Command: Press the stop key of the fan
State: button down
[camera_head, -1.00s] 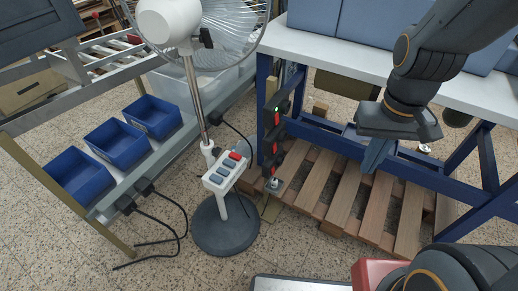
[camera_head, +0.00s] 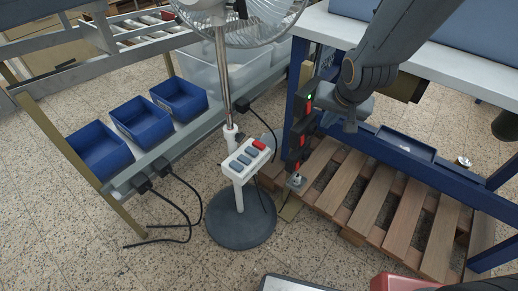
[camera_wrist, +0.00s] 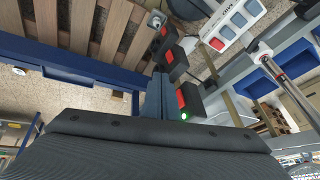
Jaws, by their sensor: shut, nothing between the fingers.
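The standing fan has a white key panel (camera_head: 245,162) on its pole, with one red key (camera_head: 259,145) at the upper right end and several grey-blue keys (camera_head: 240,161) in a row. The panel also shows at the top right of the wrist view (camera_wrist: 234,24), with its red key (camera_wrist: 217,44) at the lower end. I cannot read which key is the stop key. My gripper (camera_wrist: 158,95) is shut and empty. In the head view it is right of and above the panel, beside the blue table leg, apart from the keys; its fingertips are hard to make out there.
A wooden pallet (camera_head: 385,205) lies below right. Blue bins (camera_head: 142,122) sit on the left rack. Black cables hang near the fan.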

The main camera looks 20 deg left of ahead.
jog(key=w+a+f+y+b, duration=0.1)
jog(key=a+f, duration=0.1)
jog(key=a, duration=0.4)
jog(key=w+a+f+t+y+b, duration=0.1)
jog(key=w+a+f+y+b, duration=0.1)
jog(key=a, duration=0.5)
jog(key=w+a+f+y+b, duration=0.1)
jog(key=a+f, duration=0.2)
jog(key=a, duration=0.4)
jog(key=shift+w+a+f+t, duration=0.2)
jog(key=shift+w+f+t, duration=0.05)
jog(key=shift+f+t, duration=0.05)
jog(key=shift+f+b, duration=0.15)
jog(key=shift+b, duration=0.15)
jog(key=b, duration=0.7)
send_over(261, 146)
notch_tip(261, 146, down, 7)
jog(key=shift+f, duration=0.75)
jog(key=shift+f, duration=0.1)
jog(key=shift+s+f, duration=0.1)
jog(key=shift+f, duration=0.25)
